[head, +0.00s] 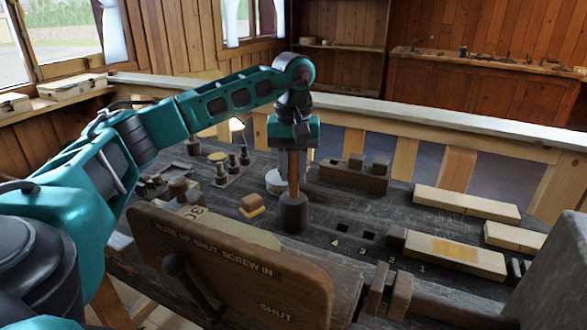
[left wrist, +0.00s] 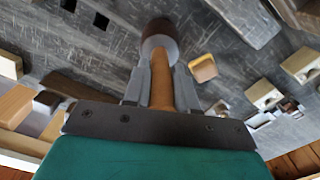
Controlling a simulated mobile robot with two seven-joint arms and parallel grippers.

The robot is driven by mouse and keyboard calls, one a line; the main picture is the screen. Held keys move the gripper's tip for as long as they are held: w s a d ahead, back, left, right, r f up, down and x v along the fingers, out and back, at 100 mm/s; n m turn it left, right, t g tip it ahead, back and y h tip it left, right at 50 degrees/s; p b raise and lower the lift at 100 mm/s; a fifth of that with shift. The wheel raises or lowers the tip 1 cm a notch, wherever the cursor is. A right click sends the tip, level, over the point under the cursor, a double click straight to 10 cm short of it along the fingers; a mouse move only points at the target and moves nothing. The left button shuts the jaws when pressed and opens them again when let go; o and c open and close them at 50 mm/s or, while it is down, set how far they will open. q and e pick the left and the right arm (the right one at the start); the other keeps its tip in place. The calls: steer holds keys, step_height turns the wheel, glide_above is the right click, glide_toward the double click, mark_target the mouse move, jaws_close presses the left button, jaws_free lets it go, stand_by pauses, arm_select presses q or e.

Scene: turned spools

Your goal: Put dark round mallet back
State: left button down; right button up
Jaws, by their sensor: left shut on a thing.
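The dark round mallet (head: 293,213) hangs head down from my left gripper (head: 293,148), its pale wooden handle upright. The gripper is shut on the handle above the head. In the left wrist view the mallet's dark head (left wrist: 160,38) shows beyond the fingers, and my left gripper (left wrist: 162,85) has a finger on each side of the handle. The head is at or just above the dark workbench (head: 335,215); I cannot tell whether it touches. My right gripper is not in view.
A brown board (head: 225,265) lettered "SHUT" stands at the front. A small yellow-edged block (head: 251,204) lies left of the mallet, and a pale round object (head: 274,183) stands behind it. A dark rack (head: 353,177) is behind right. Numbered square holes and pale timbers (head: 455,255) lie right.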

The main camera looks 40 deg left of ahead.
arm_select(q)
steer(key=c, duration=0.9)
jaws_free()
steer(key=shift+f, duration=0.1)
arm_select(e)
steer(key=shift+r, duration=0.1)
arm_select(q)
step_height(320, 180, up, 12)
steer(key=p, duration=0.2)
steer(key=shift+f+p, duration=0.2)
steer(key=shift+p, duration=0.1)
steer(key=shift+r, duration=0.35)
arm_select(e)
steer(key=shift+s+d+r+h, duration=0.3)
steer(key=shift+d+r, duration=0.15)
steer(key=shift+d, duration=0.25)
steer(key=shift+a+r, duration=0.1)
